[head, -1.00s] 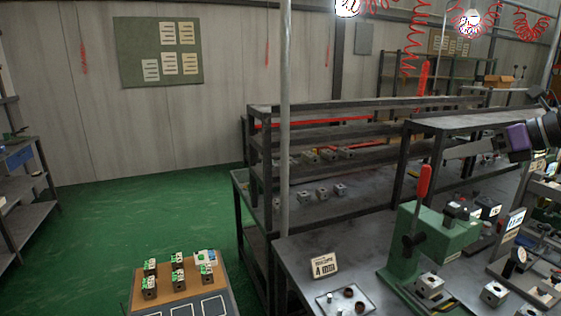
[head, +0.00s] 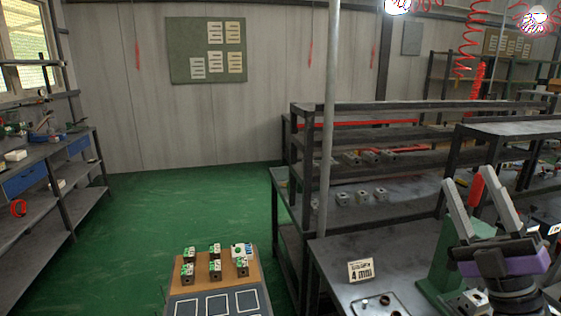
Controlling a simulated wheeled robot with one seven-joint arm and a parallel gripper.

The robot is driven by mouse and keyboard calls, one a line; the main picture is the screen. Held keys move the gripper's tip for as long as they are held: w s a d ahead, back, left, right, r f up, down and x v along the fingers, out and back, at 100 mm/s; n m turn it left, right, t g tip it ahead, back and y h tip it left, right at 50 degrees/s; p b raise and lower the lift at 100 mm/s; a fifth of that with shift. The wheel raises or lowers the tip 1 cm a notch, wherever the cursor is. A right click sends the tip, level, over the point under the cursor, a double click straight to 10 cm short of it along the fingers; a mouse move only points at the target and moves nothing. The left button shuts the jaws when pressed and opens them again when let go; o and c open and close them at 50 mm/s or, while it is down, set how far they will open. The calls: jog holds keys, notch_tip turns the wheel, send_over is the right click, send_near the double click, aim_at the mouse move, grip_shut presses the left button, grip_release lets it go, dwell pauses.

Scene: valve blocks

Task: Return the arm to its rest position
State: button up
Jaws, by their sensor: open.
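My gripper (head: 478,200) shows at the lower right of the head view. Its two grey fingers point up and stand well apart, with nothing between them. A purple band (head: 515,263) crosses its base. It is in front of the green press (head: 443,262) with the red handle and hides much of that press.
Dark shelves (head: 310,150) stand behind. Green floor (head: 180,210) is open at left.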

jog(key=s+a+f+m+g+h, duration=0.2)
jog(key=s+f+m+h, duration=0.7)
jog(key=f+m, duration=0.3)
jog(key=s+a+f+m+g+h, duration=0.2)
jog(key=s+f+m+h, duration=0.65)
jog(key=f+m, duration=0.25)
jog(key=s+a+f+g+y, duration=0.1)
jog(key=s+a+f+g, duration=0.1)
jog(key=s, duration=0.5)
jog(key=s+a+f+n+g+y+b, duration=0.1)
jog(key=s+a+f+g+y, duration=0.1)
jog(key=s+f, duration=0.3)
jog(key=s+a+f+g+y, duration=0.1)
jog(key=s+f, duration=0.3)
jog(key=s, duration=0.5)
jog(key=shift+a+n+g+y, duration=0.4)
jog(key=shift+g+y, duration=0.35)
jog(key=shift+g, duration=0.15)
jog(key=shift+s+f, duration=0.1)
